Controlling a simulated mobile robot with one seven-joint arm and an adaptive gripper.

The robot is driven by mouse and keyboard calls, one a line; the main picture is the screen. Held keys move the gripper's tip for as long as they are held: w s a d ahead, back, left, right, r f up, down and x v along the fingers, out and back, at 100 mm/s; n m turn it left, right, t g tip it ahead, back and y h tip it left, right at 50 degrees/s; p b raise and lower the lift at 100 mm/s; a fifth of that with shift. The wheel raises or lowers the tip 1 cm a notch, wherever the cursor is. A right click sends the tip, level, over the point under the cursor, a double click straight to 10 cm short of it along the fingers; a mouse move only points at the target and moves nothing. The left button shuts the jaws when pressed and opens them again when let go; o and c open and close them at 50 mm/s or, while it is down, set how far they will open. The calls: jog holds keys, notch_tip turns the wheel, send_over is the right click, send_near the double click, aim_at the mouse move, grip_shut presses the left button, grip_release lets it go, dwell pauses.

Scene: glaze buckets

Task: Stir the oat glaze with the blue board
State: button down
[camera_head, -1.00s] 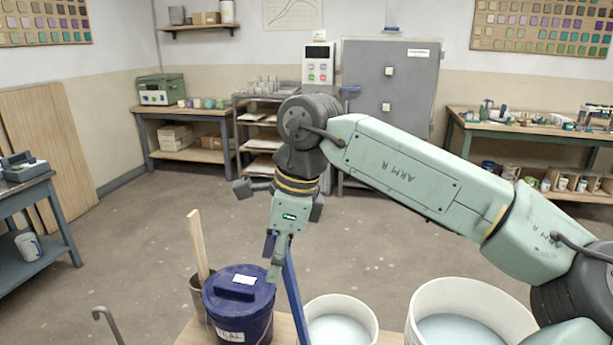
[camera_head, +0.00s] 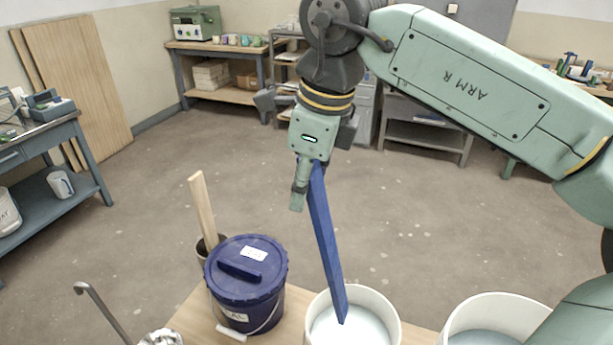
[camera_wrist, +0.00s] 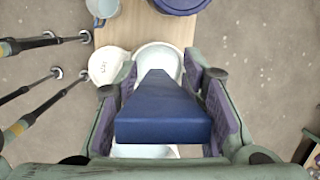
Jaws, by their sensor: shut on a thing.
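My gripper (camera_head: 308,178) is shut on the upper end of the blue board (camera_head: 326,240). The board slants down and to the right, with its lower end inside the outline of a white bucket (camera_head: 392,318) of pale glaze (camera_head: 362,330). I cannot tell whether the tip touches the glaze. In the wrist view the board (camera_wrist: 162,115) lies between the purple-padded fingers, its far end over the bucket (camera_wrist: 172,52). A second white bucket (camera_head: 535,308) of pale glaze stands to the right. No readable label shows which is oat.
A lidded dark blue bucket (camera_head: 245,275) stands left of the white bucket on a wooden top (camera_head: 190,318). A wooden stick (camera_head: 203,210) stands in a dark pot behind it. A hooked metal handle (camera_head: 100,310) rises at front left. A white lettered round (camera_wrist: 108,65) shows in the wrist view.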

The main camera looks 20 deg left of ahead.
jog(key=shift+w+d+f+b, duration=0.3)
jog(key=shift+d+f+b, duration=0.3)
jog(key=shift+f+b, duration=2.2)
jog(key=shift+w+d+f+b, duration=0.25)
jog(key=shift+d+f+b, duration=0.3)
jog(key=shift+f+b, duration=2.2)
jog(key=shift+w+d+f+b, duration=0.45)
jog(key=shift+f+b, duration=1.05)
jog(key=shift+f, duration=2.55)
jog(key=shift+s+d, duration=0.15)
